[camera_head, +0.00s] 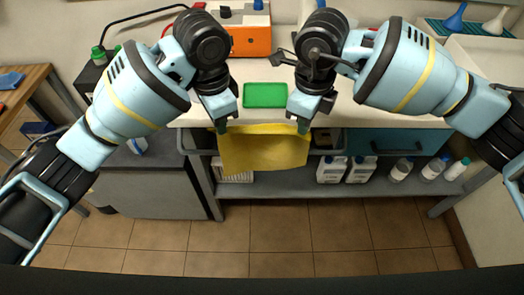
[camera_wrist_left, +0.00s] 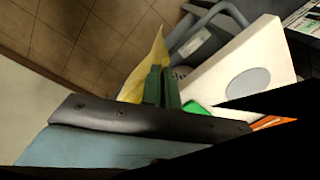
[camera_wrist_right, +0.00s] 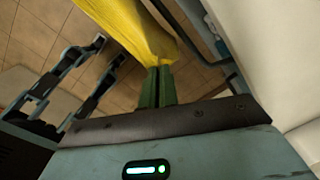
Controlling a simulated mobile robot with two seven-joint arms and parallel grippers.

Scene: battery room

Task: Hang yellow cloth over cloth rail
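The yellow cloth (camera_head: 263,152) is spread between my two grippers at the bench's front edge and hangs down with a slack lower edge. My left gripper (camera_head: 221,128) is shut on its upper left corner. My right gripper (camera_head: 303,128) is shut on its upper right corner. The cloth also shows at the fingertips in the left wrist view (camera_wrist_left: 152,60) and right wrist view (camera_wrist_right: 135,30). The grey cloth rail (camera_head: 199,152) runs along the bench front, its middle hidden behind the cloth. I cannot tell whether the cloth touches the rail.
A green tray (camera_head: 265,95) lies on the white bench top behind the grippers, with an orange device (camera_head: 251,36) farther back. White jugs (camera_head: 331,168) and several bottles stand on the lower shelf. A blue drawer (camera_head: 395,141) is right of the rail. The tiled floor in front is clear.

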